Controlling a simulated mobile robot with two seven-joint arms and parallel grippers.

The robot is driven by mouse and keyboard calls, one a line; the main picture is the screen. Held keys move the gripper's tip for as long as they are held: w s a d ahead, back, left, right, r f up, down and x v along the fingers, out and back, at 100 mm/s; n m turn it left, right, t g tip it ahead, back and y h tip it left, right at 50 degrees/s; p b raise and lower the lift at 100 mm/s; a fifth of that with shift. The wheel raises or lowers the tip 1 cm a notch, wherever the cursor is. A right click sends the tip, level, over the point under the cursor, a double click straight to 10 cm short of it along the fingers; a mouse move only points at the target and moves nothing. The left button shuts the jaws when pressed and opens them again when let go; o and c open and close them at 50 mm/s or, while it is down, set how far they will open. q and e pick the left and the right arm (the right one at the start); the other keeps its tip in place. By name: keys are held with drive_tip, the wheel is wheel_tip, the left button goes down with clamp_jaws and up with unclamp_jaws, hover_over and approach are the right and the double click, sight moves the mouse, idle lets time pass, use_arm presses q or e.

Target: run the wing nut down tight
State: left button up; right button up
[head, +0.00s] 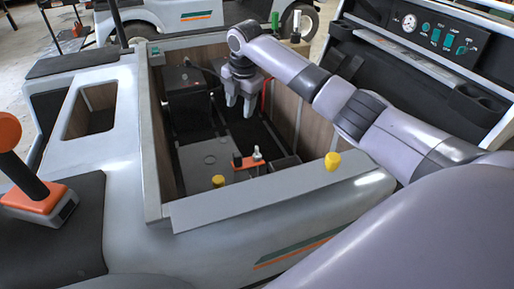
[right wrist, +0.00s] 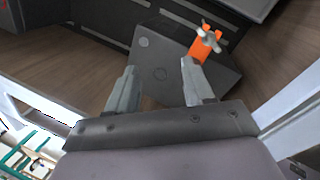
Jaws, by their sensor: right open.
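The wing nut (right wrist: 209,37) is a small silver winged piece on top of an orange clamp (right wrist: 199,51), seen in the right wrist view. In the head view the orange clamp (head: 244,162) sits low in the open bay, with a small silver upright piece (head: 257,154) at its right end. My right gripper (head: 240,102) points down into the bay, open and empty, above and behind the clamp. In the right wrist view its two fingers (right wrist: 158,84) are wide apart, with the wing nut beyond the right fingertip, not between them. My left gripper is not in view.
The clamp lies on a grey box (head: 205,160) inside the bay. Bay walls and a light front rim (head: 255,194) surround it. A black box (head: 188,97) fills the back left corner. A red strip hangs right of my gripper.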

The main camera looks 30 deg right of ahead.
sight(257, 149)
drive_tip(key=s+f+n+g, duration=0.1)
drive_tip(key=s+f+n, duration=0.1)
drive_tip(key=s+d+f+n+g, duration=0.1)
drive_tip(key=f+n, duration=0.1)
drive_tip(key=n, duration=0.1)
drive_tip(key=s+f+n, duration=0.2)
drive_tip(key=n, duration=0.1)
drive_tip(key=shift+s+d+f+g+p, duration=0.25)
drive_tip(key=shift+s+f+g+p, duration=0.05)
drive_tip(key=shift+g+p, duration=0.1)
wheel_tip(257, 149, down, 7)
drive_tip(key=b, duration=0.2)
drive_tip(key=shift+b, duration=0.3)
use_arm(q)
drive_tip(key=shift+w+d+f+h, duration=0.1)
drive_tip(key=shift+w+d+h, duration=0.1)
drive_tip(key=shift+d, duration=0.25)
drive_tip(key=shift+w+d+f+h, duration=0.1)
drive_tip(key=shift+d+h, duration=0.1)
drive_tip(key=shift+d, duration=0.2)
use_arm(e)
clamp_jaws()
